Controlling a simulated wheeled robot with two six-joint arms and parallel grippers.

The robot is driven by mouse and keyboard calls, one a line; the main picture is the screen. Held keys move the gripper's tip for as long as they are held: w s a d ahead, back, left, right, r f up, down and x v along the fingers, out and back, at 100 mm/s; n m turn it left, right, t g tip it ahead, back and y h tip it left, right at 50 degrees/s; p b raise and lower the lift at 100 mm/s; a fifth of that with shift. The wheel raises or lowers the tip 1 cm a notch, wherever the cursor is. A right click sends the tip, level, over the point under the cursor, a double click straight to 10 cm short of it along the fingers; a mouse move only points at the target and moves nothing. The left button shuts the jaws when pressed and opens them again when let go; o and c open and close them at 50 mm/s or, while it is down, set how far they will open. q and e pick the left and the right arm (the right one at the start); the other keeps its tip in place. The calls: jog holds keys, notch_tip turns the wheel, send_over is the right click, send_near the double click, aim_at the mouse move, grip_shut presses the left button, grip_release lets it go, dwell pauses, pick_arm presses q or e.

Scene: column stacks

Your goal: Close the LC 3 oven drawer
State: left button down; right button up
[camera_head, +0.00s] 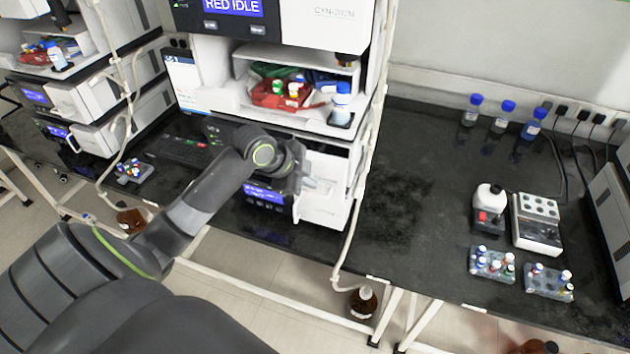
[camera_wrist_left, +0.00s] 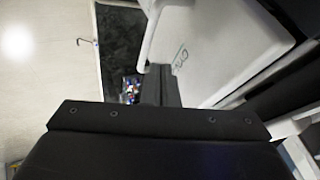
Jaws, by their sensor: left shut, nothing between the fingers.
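The white oven front with a handle, taken as the LC 3 oven drawer (camera_head: 325,203), is at the lower right of the middle instrument stack, above the bench. How far it stands out is hard to tell, as my left arm hides part of it. My left gripper (camera_head: 314,184) is shut and empty right at this front. In the left wrist view the shut fingers (camera_wrist_left: 158,85) point along the white panel (camera_wrist_left: 225,45), beside its pale handle (camera_wrist_left: 152,30). Whether they touch it cannot be told. My right gripper is not in view.
A red tray (camera_head: 280,96) with bottles sits higher in the same stack. A keyboard (camera_head: 180,151) lies left of it. To the right are clear black bench, vial racks (camera_head: 491,264) and blue-capped bottles (camera_head: 502,118). A brown bottle (camera_head: 362,302) stands below.

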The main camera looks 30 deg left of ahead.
aim_at(321, 171)
pick_arm(q)
jog(key=shift+x, duration=0.85)
jog(key=shift+w+d+f, duration=0.15)
jog(key=shift+w+f, duration=0.1)
jog(key=shift+f, duration=0.15)
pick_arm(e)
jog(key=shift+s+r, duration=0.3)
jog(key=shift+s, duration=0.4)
